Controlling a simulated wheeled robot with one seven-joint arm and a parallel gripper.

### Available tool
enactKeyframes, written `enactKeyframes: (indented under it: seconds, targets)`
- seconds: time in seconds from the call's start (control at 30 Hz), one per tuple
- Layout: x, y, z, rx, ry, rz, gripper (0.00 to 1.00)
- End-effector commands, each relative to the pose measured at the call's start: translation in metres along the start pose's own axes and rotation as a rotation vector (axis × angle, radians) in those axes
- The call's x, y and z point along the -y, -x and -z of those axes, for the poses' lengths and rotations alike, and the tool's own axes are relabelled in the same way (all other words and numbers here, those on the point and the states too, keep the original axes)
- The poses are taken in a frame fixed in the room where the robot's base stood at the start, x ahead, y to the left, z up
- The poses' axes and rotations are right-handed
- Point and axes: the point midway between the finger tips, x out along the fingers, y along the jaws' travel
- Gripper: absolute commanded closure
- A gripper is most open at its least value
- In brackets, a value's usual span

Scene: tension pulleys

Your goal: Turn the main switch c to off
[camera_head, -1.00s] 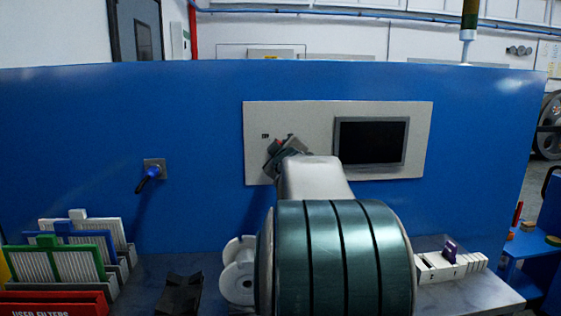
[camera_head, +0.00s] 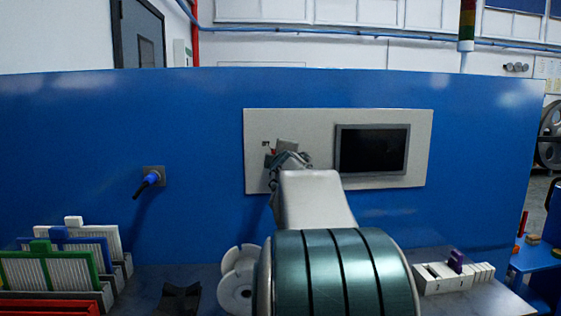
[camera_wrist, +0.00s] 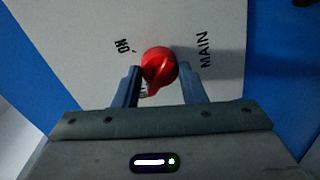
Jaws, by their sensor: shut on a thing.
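The main switch is a red rotary knob (camera_wrist: 160,68) on a light panel, seen in the wrist view between the labels "NO" and "MAIN". In the head view the panel (camera_head: 320,120) is set in a blue wall, and the knob shows only as a small red spot (camera_head: 273,152) beside my gripper. My gripper (camera_wrist: 163,85) has its two fingers on either side of the knob's lower part, shut on it. The knob's pointed end is directed down and slightly left in the wrist view. Other markings near the knob are partly hidden by the fingers.
A dark screen (camera_head: 372,150) is on the panel to the right of my gripper. A blue-handled plug or switch (camera_head: 150,180) sits on the wall at left. Filters (camera_head: 55,265) stand on the bench at lower left; a white block rack (camera_head: 455,276) is at lower right.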

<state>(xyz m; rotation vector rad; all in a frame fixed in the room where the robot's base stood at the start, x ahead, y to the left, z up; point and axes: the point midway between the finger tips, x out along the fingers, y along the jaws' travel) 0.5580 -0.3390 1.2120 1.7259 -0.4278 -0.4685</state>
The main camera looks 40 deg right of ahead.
Motion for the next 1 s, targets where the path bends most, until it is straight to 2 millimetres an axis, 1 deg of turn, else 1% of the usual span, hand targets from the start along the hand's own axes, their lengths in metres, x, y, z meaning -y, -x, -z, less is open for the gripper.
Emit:
enactKeyframes:
  seconds: [0.37, 0.4, 0.43, 0.47, 0.77, 0.87, 1.0]
  targets:
    - [0.000, 0.000, 0.000, 0.000, 0.007, 0.000, 0.85]
    - [0.000, 0.000, 0.000, 0.000, 0.007, 0.000, 0.52]
    - [0.000, 0.000, 0.000, 0.000, 0.006, 0.000, 0.43]
    - [0.000, 0.000, 0.000, 0.000, 0.006, 0.000, 0.41]
    - [0.000, 0.001, 0.000, 0.000, 0.005, 0.000, 0.41]
    - [-0.001, 0.007, 0.000, 0.000, 0.004, -0.001, 0.41]
    - [0.000, 0.026, 0.000, 0.000, 0.004, -0.001, 0.41]
